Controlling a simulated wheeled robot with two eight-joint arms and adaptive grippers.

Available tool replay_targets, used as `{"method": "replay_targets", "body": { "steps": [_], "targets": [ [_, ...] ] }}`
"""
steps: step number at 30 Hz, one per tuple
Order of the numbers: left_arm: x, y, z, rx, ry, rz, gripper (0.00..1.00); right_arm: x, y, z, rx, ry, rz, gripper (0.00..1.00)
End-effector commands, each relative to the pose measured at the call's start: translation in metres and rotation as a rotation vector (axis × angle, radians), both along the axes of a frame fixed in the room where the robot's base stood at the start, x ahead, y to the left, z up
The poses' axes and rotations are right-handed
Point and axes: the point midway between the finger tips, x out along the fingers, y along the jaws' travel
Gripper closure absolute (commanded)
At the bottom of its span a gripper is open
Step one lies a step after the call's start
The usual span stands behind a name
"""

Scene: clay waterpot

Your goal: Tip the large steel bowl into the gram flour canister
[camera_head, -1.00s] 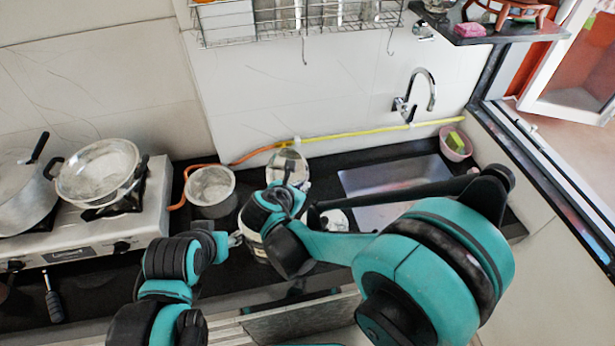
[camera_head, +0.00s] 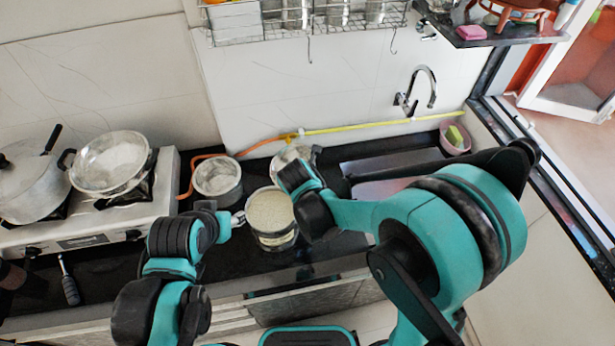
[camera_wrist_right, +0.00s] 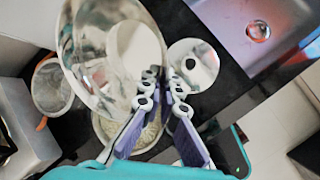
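The gram flour canister (camera_head: 270,212) stands upright on the dark counter, full of pale flour. It shows partly in the right wrist view (camera_wrist_right: 150,138), below the bowl. The large steel bowl (camera_wrist_right: 95,45) fills the upper left there, tilted and shiny inside. In the head view the bowl (camera_head: 290,156) is behind the canister, partly hidden by my right arm. My right gripper (camera_wrist_right: 162,76) is closed at the bowl's right rim. My left gripper (camera_head: 238,217) is at the canister's left side; its fingers are too small to judge.
A steel pot (camera_head: 217,180) stands left of the canister. A small round steel piece (camera_wrist_right: 194,65) lies right of the bowl. The sink (camera_wrist_right: 248,30) is at the right.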

Motion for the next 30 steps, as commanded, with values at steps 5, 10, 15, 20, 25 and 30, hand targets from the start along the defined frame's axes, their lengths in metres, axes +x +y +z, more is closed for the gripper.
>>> {"method": "replay_targets", "body": {
  "steps": [5, 10, 15, 20, 25, 30],
  "targets": [
    [0.0, 0.0, 0.005, 0.0, 0.0, 0.0, 0.54, -0.003, 0.001, 0.0, 0.054, 0.039, 0.0, 1.0],
    [0.0, 0.0, 0.001, 0.0, 0.0, 0.0, 0.54, -0.005, 0.002, 0.002, 0.043, 0.03, -0.002, 1.0],
    [0.0, 0.0, 0.012, 0.0, 0.0, 0.0, 0.54, -0.004, -0.001, 0.002, 0.131, 0.094, -0.005, 1.0],
    [0.0, 0.0, 0.017, 0.0, 0.0, 0.0, 0.54, -0.003, -0.002, -0.002, 0.216, 0.159, -0.004, 1.0],
    [0.0, 0.0, 0.019, 0.0, 0.0, 0.0, 0.54, -0.004, 0.0, -0.004, 0.254, 0.186, 0.0, 1.0],
    [0.0, 0.0, 0.018, 0.0, 0.0, 0.0, 0.54, -0.005, 0.001, -0.004, 0.254, 0.187, 0.001, 1.0]
  ]
}}
